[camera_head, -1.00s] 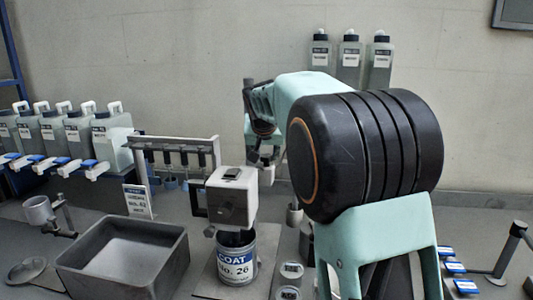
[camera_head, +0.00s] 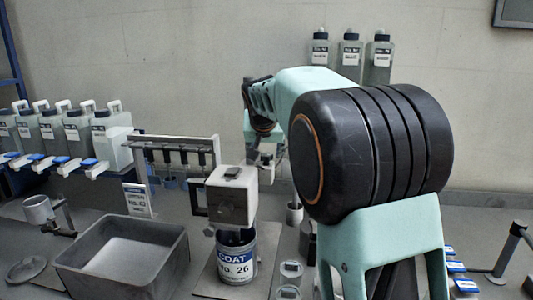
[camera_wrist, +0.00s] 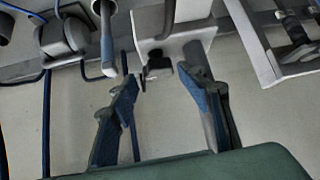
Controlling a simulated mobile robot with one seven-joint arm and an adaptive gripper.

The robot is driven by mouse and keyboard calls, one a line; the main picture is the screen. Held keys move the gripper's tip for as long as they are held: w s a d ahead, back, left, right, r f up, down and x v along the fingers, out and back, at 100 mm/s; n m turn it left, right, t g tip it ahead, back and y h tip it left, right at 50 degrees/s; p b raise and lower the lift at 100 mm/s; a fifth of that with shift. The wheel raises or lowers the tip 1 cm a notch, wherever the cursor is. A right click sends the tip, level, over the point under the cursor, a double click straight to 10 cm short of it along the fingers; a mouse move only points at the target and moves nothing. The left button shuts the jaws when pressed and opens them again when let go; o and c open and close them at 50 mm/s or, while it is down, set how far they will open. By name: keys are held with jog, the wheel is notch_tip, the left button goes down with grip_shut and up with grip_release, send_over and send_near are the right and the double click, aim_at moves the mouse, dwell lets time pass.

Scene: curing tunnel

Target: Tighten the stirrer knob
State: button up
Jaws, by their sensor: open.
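The stirrer has a pale box-shaped head (camera_head: 231,197) above a can labelled COAT No. 26 (camera_head: 237,262), which stands on a flat base plate. In the wrist view, a small black knob (camera_wrist: 158,66) sticks out from a pale block (camera_wrist: 170,45). My gripper (camera_wrist: 157,78) is open, with its two fingers on either side of the knob's line. The knob lies between or just beyond the fingertips, and I see no clear contact.
A grey open bin (camera_head: 180,262) stands left of the stirrer. A rack with hanging tools (camera_head: 175,150) is behind it. Several labelled jugs (camera_head: 75,130) line the left, and bottles (camera_head: 350,55) stand at the back. Small cups (camera_head: 289,272) sit close to the can's right.

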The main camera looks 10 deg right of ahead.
jog(key=d+v, duration=0.1)
jog(key=v, duration=0.6)
jog(key=shift+a, duration=0.45)
jog(key=shift+d, duration=0.1)
